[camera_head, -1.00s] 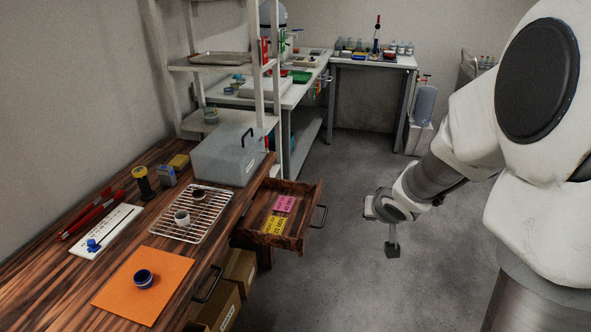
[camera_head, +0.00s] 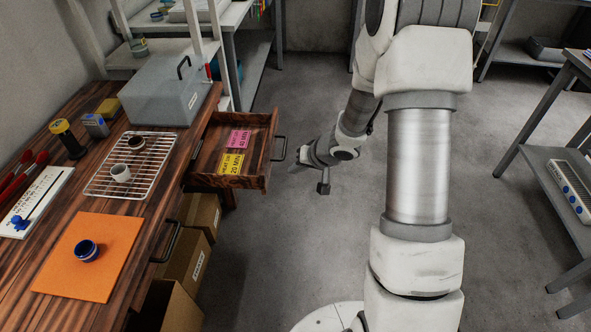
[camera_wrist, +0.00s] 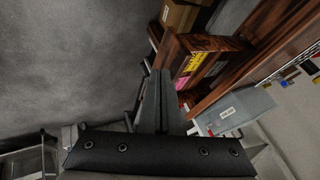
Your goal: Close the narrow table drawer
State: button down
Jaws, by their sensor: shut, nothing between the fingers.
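The wooden table drawer (camera_head: 270,150) stands pulled out from the right side of the wooden table, with a pink label and a yellow label inside. Its dark bar handle (camera_head: 279,148) is on the front panel facing my arm. My gripper (camera_head: 292,169) is just to the right of the drawer front, near the handle, with its fingers pointing left. I cannot tell whether it touches. In the wrist view my gripper (camera_wrist: 157,76) shows two grey fingers together and empty, with the open drawer (camera_wrist: 216,43) just beyond and to the right.
Grey floor right of the drawer is open. A grey shelf table (camera_head: 540,165) stands far right.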

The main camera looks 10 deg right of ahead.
jog(key=shift+w+a+f+b, duration=0.75)
jog(key=shift+a+f, duration=0.1)
jog(key=shift+a, duration=0.15)
jog(key=shift+w+a+f+b, duration=0.65)
jog(key=shift+w+a+f, duration=0.15)
jog(key=shift+a, duration=0.2)
jog(key=shift+w+a+f+b, duration=0.7)
jog(key=shift+a+f, duration=0.15)
jog(key=shift+a, duration=0.15)
jog(key=shift+a, duration=0.2)
send_near(195, 173)
jog(key=x, duration=0.5)
jog(key=shift+w+f, duration=0.1)
jog(key=shift+w, duration=0.05)
